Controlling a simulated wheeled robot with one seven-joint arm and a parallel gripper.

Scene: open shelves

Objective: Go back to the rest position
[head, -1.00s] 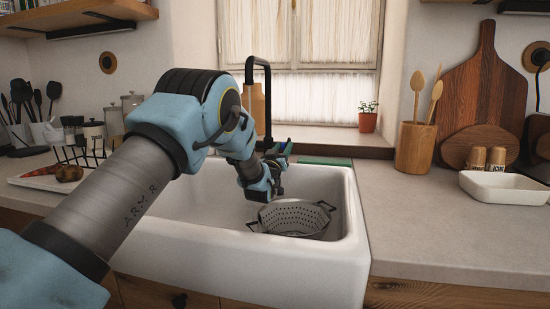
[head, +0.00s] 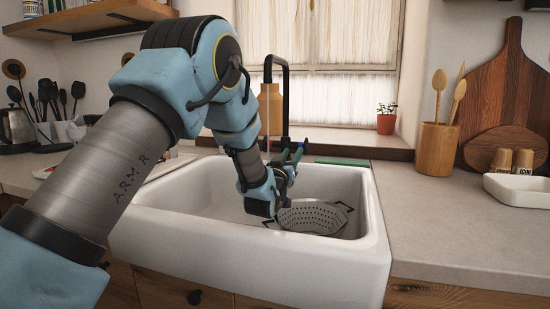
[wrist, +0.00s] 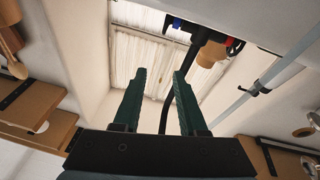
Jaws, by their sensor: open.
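My arm reaches over the white sink (head: 330,268) in the head view. My gripper (head: 293,153) is small there, its dark green fingers pointing away toward the window. In the wrist view my gripper (wrist: 158,72) is open, with its two green fingers apart and nothing held between them. A grey metal colander (head: 315,215) with dark handles sits in the sink basin, below and right of my gripper. My wrist hides part of its left side.
A black faucet (head: 286,85) rises behind the gripper; it also shows beyond the fingers in the wrist view (wrist: 165,112). A potted plant (head: 387,122) stands on the sill. A utensil pot (head: 437,150) and white dish (head: 515,188) stand right. Wall shelves are at upper left.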

